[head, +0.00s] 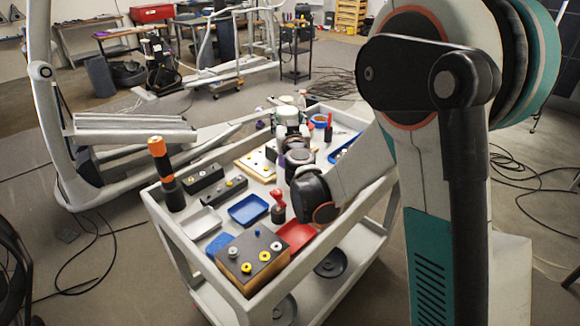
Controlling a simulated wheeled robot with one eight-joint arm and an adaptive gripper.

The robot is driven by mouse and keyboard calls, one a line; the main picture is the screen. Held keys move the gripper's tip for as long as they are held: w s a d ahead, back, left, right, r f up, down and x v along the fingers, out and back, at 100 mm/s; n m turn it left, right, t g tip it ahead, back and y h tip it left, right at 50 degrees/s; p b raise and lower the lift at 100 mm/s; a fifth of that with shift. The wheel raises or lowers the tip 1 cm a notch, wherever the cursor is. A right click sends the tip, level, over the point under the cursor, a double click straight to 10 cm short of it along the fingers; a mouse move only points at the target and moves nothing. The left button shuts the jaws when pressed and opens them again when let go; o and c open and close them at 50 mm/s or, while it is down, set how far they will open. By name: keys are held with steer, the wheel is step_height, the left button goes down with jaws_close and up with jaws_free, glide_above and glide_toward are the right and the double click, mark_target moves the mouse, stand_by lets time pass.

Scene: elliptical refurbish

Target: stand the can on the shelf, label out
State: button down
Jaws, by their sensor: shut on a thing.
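My arm reaches from the right over the grey cart (160,222) and away from the camera. My gripper (287,130) is at the far end of the arm, over the far half of the cart top, small and mostly hidden by my wrist links. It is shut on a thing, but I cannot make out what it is. I cannot pick out the can or its label for certain. The cart has a top tray and a lower shelf (235,303); I cannot tell which shelf the task means.
The cart top is crowded: a black-and-orange cylinder (162,170) standing upright, a blue tray (248,209), a red tray (297,235), and a box with knobs (250,262). Dark discs (331,262) lie on the lower shelf. An elliptical frame (60,130) stands left; cables lie on the floor.

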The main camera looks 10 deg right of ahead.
step_height(320, 180, down, 16)
steer(key=b, duration=0.5)
steer(key=shift+r, duration=0.35)
steer(key=c, duration=0.6)
jaws_free()
steer(key=shift+c, duration=0.2)
steer(key=shift+d, duration=0.1)
